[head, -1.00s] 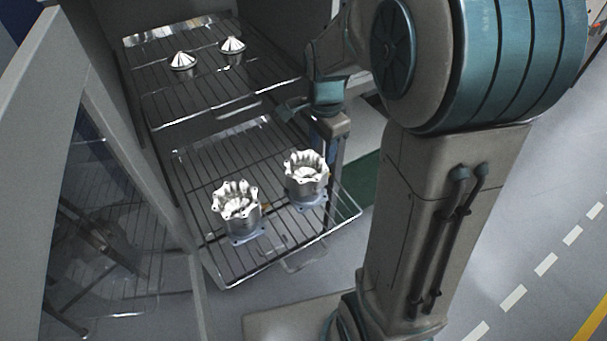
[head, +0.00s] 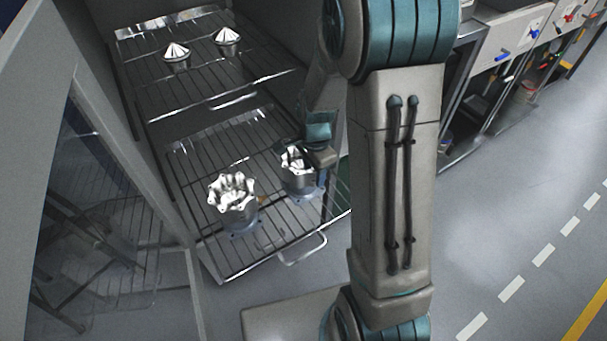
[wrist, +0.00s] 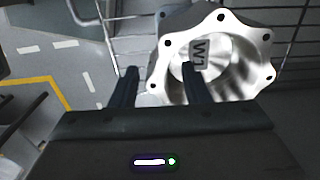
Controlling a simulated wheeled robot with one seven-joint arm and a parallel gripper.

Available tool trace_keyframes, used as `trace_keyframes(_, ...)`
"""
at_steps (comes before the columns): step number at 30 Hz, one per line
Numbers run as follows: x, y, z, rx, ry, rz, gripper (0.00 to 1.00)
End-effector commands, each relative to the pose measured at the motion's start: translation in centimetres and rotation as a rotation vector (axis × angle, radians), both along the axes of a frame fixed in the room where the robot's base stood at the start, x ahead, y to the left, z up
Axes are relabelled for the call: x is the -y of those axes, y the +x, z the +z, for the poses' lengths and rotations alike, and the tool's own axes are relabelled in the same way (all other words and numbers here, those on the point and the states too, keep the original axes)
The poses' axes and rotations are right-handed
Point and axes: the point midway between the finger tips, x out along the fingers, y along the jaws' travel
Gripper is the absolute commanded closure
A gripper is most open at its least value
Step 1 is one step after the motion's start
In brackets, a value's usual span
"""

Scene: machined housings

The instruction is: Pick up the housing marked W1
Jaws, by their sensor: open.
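The housing marked W1 (wrist: 235,70) is a shiny metal ring-like casting with a scalloped, holed rim. In the wrist view its dark W1 mark shows inside the bore. In the head view the right-hand housing (head: 297,182) on the lower rack is partly hidden behind my gripper (head: 306,148). In the wrist view my gripper (wrist: 159,70) is open and empty. One finger is left of the rim and the other overlaps the bore opening. I cannot tell whether either finger touches it or how deep it reaches.
A second, similar housing (head: 233,202) stands left on the lower wire rack (head: 268,237). An open cabinet door (head: 50,120) is at left. Floor at right is clear.

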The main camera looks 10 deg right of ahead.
Motion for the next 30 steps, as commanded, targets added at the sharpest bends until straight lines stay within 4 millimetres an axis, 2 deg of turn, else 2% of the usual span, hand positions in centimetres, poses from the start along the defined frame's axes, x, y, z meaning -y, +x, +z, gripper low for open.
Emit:
trace_keyframes(3, 0.03, -0.01, -0.85, 0.000, 0.000, -0.001, 0.58)
trace_keyframes(10, 0.03, 0.00, -0.89, 0.001, 0.000, -0.001, 0.58)
trace_keyframes(12, 0.03, 0.00, -0.88, 0.001, 0.000, -0.001, 0.77)
trace_keyframes(15, 0.04, 0.01, -0.88, 0.001, 0.000, -0.001, 1.00)
trace_keyframes(30, 0.04, 0.02, -0.84, 0.001, -0.001, -0.001, 1.00)
